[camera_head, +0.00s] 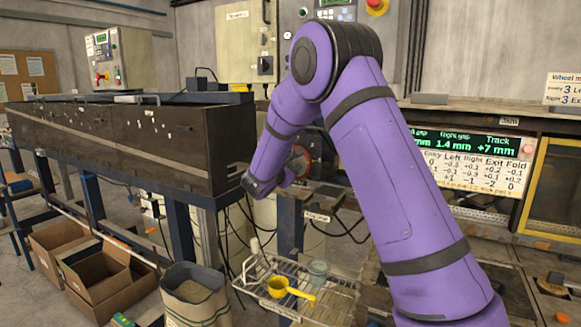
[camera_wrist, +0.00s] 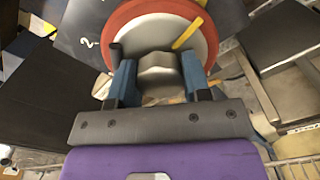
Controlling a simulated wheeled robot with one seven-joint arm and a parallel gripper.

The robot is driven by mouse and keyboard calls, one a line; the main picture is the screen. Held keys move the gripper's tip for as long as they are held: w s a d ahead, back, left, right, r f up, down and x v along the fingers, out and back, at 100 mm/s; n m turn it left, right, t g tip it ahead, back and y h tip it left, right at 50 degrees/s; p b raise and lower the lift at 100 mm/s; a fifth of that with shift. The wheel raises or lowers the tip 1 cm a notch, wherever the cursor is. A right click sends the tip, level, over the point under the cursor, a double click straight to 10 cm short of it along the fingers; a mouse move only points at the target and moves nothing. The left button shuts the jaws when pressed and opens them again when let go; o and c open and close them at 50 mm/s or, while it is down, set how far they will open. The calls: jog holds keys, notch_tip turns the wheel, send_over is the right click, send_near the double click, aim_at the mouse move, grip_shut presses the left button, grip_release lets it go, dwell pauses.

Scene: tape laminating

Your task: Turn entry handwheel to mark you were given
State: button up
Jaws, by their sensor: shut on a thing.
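A handwheel (camera_wrist: 205,48) with a red-orange rim and a pale face fills the upper middle of the wrist view. A grey hub (camera_wrist: 160,72) stands out at its centre. The blue fingers of my gripper (camera_wrist: 160,84) are on both sides of this hub, shut on it. A yellow pointer (camera_wrist: 188,33) lies across the wheel's upper right. A dark plate behind bears a handwritten 2 (camera_wrist: 88,42) at the upper left; other marks there are hidden or unclear. In the head view, the reddish wheel (camera_head: 300,158) is mostly hidden by my purple arm.
A readout (camera_head: 480,146) shows 1.4 mm and Track +7 mm above a settings chart (camera_head: 470,173). A sign (camera_head: 563,89) reads "Wheel", partly cut off. A long dark machine housing (camera_head: 130,140) stands left. Below is a wire rack (camera_head: 330,297) with a yellow scoop (camera_head: 290,290).

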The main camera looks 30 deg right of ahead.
jog(key=shift+n, duration=0.3)
jog(key=n, duration=0.3)
jog(key=shift+a+n, duration=0.1)
jog(key=shift+n, duration=0.3)
jog(key=n, duration=0.3)
jog(key=shift+n, duration=0.3)
jog(key=n, duration=0.4)
jog(key=shift+f+n, duration=0.1)
jog(key=shift+n, duration=1.8)
jog(key=o, duration=0.9)
jog(key=shift+o, duration=0.2)
